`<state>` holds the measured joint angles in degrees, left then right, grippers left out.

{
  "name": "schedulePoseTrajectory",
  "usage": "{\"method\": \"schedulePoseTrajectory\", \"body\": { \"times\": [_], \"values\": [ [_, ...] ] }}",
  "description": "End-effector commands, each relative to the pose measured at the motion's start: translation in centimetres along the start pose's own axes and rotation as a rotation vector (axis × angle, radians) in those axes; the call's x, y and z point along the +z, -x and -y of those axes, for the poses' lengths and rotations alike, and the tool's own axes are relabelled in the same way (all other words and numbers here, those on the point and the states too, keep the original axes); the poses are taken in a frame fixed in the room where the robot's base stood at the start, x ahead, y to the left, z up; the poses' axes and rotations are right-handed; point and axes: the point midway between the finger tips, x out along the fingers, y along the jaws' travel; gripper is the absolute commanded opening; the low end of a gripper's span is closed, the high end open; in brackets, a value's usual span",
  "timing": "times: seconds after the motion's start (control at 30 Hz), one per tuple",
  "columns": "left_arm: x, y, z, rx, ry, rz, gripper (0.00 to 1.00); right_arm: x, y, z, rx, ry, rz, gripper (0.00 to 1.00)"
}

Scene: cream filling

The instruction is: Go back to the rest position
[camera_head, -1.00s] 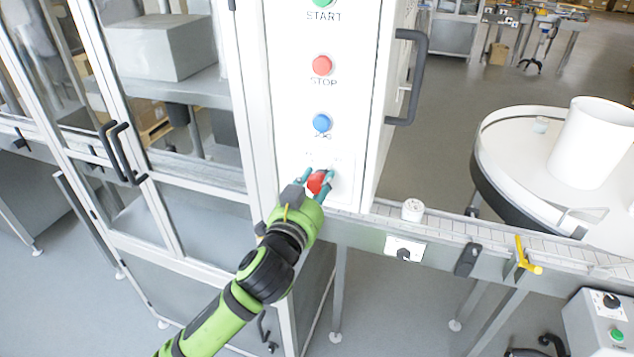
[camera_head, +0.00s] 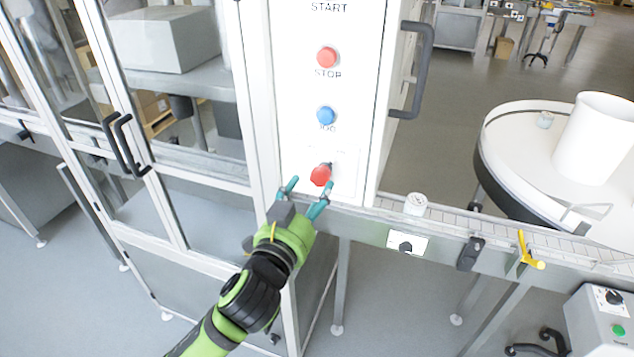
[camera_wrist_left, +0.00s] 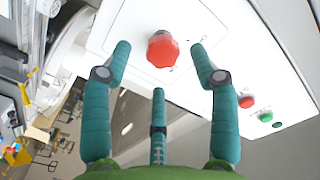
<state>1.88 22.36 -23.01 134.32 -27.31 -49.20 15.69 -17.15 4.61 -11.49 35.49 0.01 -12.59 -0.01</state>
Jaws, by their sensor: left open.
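My left gripper (camera_head: 304,191) is open and empty, with its teal fingers just below and in front of the red knob (camera_head: 320,174) on the white control panel (camera_head: 346,131). In the left wrist view the red knob (camera_wrist_left: 163,49) lies beyond the spread fingertips (camera_wrist_left: 158,62), apart from them. My green and black left arm comes up from the bottom of the head view. My right gripper does not show.
Above the knob are the blue button (camera_head: 325,115) and the red STOP button (camera_head: 327,57). A dark handle (camera_head: 424,70) juts out right of the panel. A conveyor (camera_head: 455,215) carries a small white jar (camera_head: 416,203). Glass doors with handles (camera_head: 117,143) stand left.

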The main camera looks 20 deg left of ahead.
Motion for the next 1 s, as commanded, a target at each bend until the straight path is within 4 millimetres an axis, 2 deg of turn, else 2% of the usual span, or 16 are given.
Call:
{"method": "schedulePoseTrajectory", "body": {
  "times": [0.1,0.23,0.67,0.73,0.77,0.87,0.97,1.0],
  "values": [
    [0.1,1.4,-0.1,0.002,0.001,0.002,0.6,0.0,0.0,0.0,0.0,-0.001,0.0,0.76],
    [0.1,2.0,0.0,0.0,0.0,0.002,0.6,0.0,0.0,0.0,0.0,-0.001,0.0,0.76],
    [0.1,2.1,0.0,0.0,0.0,0.002,0.6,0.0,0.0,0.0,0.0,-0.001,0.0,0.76],
    [0.6,1.9,-0.2,0.003,-0.002,0.01,0.6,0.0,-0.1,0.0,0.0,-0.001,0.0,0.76],
    [1.1,1.8,-0.4,0.006,-0.003,0.02,0.6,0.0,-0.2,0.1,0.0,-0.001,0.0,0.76],
    [4.5,0.8,-1.8,0.03,-0.013,0.078,0.6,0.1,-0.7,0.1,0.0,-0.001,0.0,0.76],
    [10.5,-0.3,-4.2,0.072,-0.023,0.178,0.6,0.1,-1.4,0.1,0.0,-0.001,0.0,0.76],
    [13.4,-0.6,-5.2,0.092,-0.026,0.225,0.6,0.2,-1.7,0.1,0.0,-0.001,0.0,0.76]
  ]
}}
